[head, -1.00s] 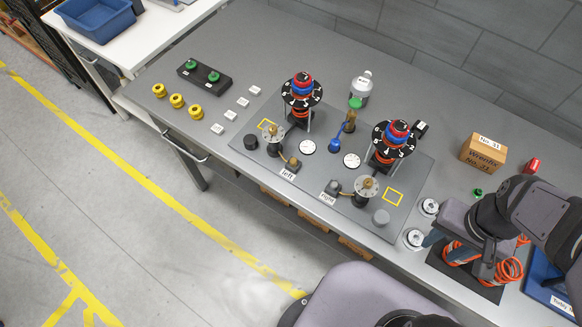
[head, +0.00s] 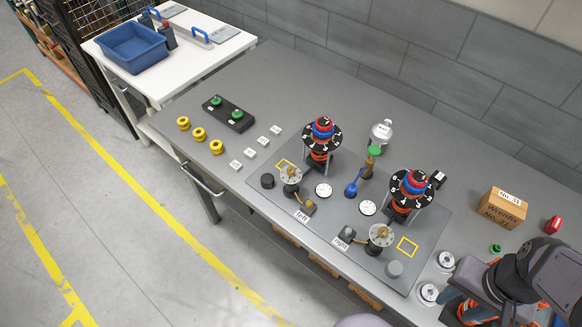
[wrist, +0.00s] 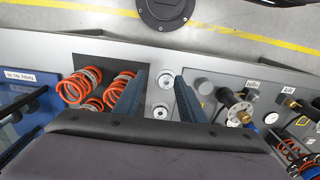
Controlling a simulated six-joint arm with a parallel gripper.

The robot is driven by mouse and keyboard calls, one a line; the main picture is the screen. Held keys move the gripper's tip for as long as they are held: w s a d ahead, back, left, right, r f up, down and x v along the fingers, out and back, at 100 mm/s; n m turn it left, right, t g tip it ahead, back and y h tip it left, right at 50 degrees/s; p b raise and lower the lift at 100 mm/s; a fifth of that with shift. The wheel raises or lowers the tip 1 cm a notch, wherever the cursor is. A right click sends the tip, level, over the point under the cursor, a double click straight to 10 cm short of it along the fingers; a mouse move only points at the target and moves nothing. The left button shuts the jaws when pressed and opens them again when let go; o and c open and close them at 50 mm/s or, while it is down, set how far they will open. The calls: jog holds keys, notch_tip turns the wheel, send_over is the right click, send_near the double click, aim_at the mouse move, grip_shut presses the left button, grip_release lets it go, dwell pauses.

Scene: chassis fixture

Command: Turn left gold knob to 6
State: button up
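The left gold knob (head: 291,173) stands on a small silver dial at the left end of the grey fixture plate (head: 333,228), behind the "left" label (head: 302,215). The dial's numbers are too small to read. A similar gold knob on a silver dial (head: 381,235) sits at the right end. My gripper (head: 470,308) is far to the right of the left knob, over the bench's right part. In the wrist view my gripper (wrist: 160,74) has its two blue-grey fingers apart, with nothing held between them. The "left" label (wrist: 290,90) is at that view's right.
Two tall posts with black numbered discs (head: 322,135) (head: 411,188) rise from the plate behind the dials. A blue-handled valve (head: 352,188) stands between them. Orange springs (wrist: 78,86) and silver discs (wrist: 162,96) lie under my gripper. A wooden box (head: 502,208) stands at the back right.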

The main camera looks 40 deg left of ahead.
jog(key=w+a+n+t+b, duration=0.1)
jog(key=w+a+n+b, duration=0.3)
jog(key=w+a, duration=0.55)
jog(key=n+t+y+b, duration=0.1)
jog(key=n+y+b, duration=0.3)
jog(key=n+b, duration=0.4)
send_near(291, 169)
jog(key=shift+p+x, duration=1)
jog(key=shift+x, duration=3.1)
grip_shut()
